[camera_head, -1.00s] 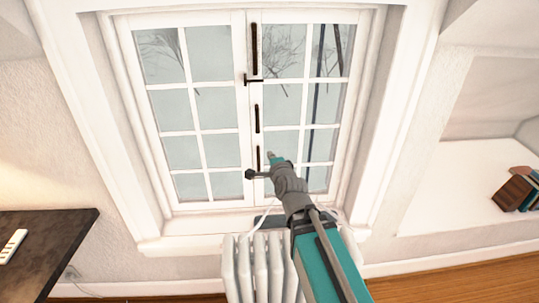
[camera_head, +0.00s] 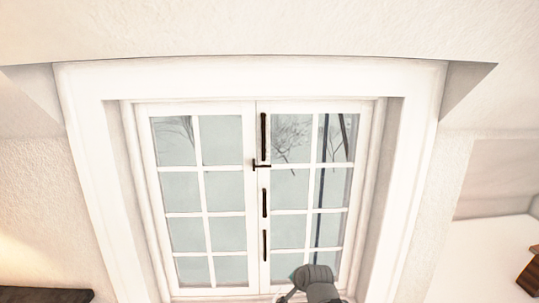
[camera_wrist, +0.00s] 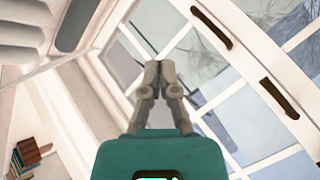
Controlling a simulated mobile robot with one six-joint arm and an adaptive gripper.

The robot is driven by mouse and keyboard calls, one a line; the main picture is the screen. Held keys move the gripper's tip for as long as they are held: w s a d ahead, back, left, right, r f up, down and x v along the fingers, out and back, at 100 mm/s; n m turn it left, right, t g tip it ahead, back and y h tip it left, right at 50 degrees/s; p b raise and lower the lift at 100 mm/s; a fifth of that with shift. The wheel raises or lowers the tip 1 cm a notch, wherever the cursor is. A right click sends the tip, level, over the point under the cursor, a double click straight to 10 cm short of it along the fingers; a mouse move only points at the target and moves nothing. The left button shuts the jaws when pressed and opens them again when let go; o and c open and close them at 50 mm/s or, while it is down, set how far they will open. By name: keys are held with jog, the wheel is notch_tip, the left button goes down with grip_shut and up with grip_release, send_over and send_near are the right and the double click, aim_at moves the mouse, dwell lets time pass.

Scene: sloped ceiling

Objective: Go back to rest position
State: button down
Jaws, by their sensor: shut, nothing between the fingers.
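My gripper (camera_wrist: 158,70) shows in the wrist view with its two grey fingers together at the tips and nothing between them. It points towards the white-framed window (camera_wrist: 215,60), apart from the dark handles (camera_wrist: 278,98) on its middle post. In the head view only a grey part of my arm shows at the bottom centre, in front of the lower window; the fingertips cannot be made out there. The window (camera_head: 252,200) is shut, with two multi-pane sashes and dark handles (camera_head: 264,203) along the middle.
A white ribbed radiator (camera_wrist: 22,30) is at the upper left of the wrist view. Books (camera_wrist: 28,153) stand in the niche at lower left. A dark tabletop (camera_head: 45,295) edges into the head view at lower left. Sloped white walls surround the window.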

jog(key=s+d+f+n+g+h, duration=0.1)
jog(key=s+d+f+n+g, duration=0.1)
jog(key=s, duration=0.4)
jog(key=s+d+f+n+g+h, duration=0.1)
jog(key=s+d+f+n+g, duration=0.2)
jog(key=s+d+n+g, duration=0.2)
jog(key=shift+s+d+f+n+g+h, duration=0.3)
jog(key=shift+s+d+g+h, duration=0.1)
jog(key=shift+s+d+g, duration=0.7)
